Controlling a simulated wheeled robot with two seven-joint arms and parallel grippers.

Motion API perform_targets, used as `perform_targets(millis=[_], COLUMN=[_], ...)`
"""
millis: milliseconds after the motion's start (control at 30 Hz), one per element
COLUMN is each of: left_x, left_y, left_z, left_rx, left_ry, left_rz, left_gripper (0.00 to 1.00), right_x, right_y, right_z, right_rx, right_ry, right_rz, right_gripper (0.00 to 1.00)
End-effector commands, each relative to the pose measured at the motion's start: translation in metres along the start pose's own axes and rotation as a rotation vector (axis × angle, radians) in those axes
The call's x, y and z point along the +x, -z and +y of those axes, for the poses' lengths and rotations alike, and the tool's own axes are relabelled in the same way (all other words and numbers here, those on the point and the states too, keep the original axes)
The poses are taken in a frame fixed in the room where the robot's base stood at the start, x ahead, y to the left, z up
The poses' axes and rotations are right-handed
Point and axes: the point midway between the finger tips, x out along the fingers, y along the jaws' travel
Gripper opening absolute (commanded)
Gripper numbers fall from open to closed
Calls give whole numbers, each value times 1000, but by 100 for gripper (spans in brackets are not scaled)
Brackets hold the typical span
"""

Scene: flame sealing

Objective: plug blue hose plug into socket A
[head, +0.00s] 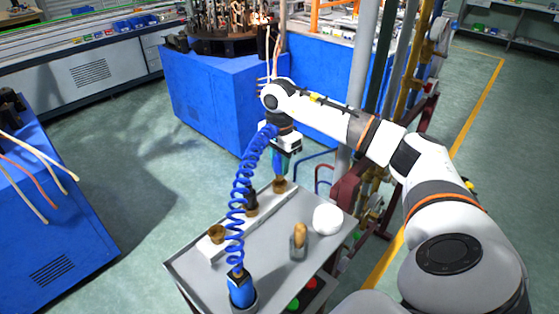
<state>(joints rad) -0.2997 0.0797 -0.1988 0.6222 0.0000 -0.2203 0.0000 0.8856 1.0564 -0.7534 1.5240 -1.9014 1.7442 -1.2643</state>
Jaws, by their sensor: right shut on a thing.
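The coiled blue hose (240,190) runs from the gripper down to a blue cylinder (241,290) at the cart's front. A white bar on the cart carries three brass sockets: a near one (217,234), a middle one with a dark part standing in it (251,200), and a far one (279,186). The gripper is just above the far socket; I cannot tell whether the plug touches it. No socket letters are legible. My left gripper is out of view.
The grey cart top (270,265) also holds a white round object (327,220) and a small holder with a tan-topped piece (299,240). Pipes (366,80) stand close behind the right arm. A blue cabinet (215,95) is behind the cart.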

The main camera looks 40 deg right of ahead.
Motion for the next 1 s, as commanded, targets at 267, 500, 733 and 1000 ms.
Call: perform_targets(millis=[267,500,733,1000], left_x=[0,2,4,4], left_y=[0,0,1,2], left_z=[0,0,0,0], left_rx=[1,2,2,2], left_ry=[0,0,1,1], left_rz=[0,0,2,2], left_gripper=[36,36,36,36], right_x=[0,2,5,5], right_y=[0,0,0,1], right_z=[0,0,0,0], right_rx=[0,0,0,0], right_ry=[0,0,0,0], right_rz=[0,0,0,0], right_gripper=[6,6,6,6])
